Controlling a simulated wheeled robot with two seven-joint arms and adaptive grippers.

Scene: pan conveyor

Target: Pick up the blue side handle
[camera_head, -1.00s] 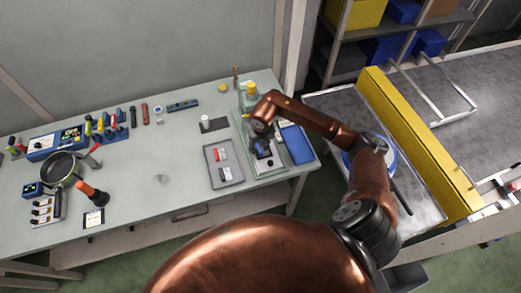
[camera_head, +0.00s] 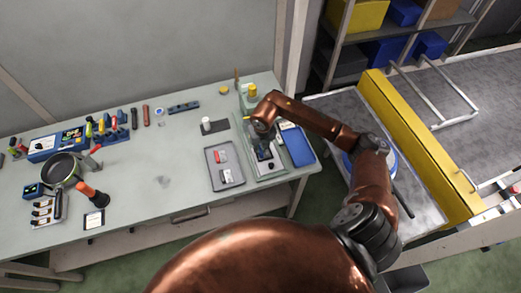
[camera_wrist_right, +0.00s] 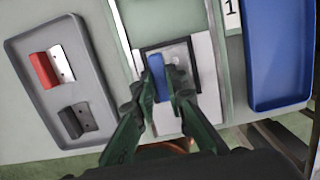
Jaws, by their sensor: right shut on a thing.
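The blue side handle (camera_wrist_right: 158,78) shows in the right wrist view between the fingertips of my right gripper (camera_wrist_right: 160,98). The gripper is shut on it, above a black-framed light plate (camera_wrist_right: 197,45). I cannot tell whether the handle still touches the plate. In the head view my right gripper (camera_head: 263,154) is over the green-edged fixture to the right of the grey tray, and the arm hides part of it. My left gripper is not in view.
A grey tray (camera_wrist_right: 22,68) holds a red handle (camera_wrist_right: 44,72) and a dark handle (camera_wrist_right: 80,116). A blue tray (camera_wrist_right: 276,90) lies right of the fixture. A pan (camera_head: 60,168) and tools stand on the table's left. The table's middle is mostly clear.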

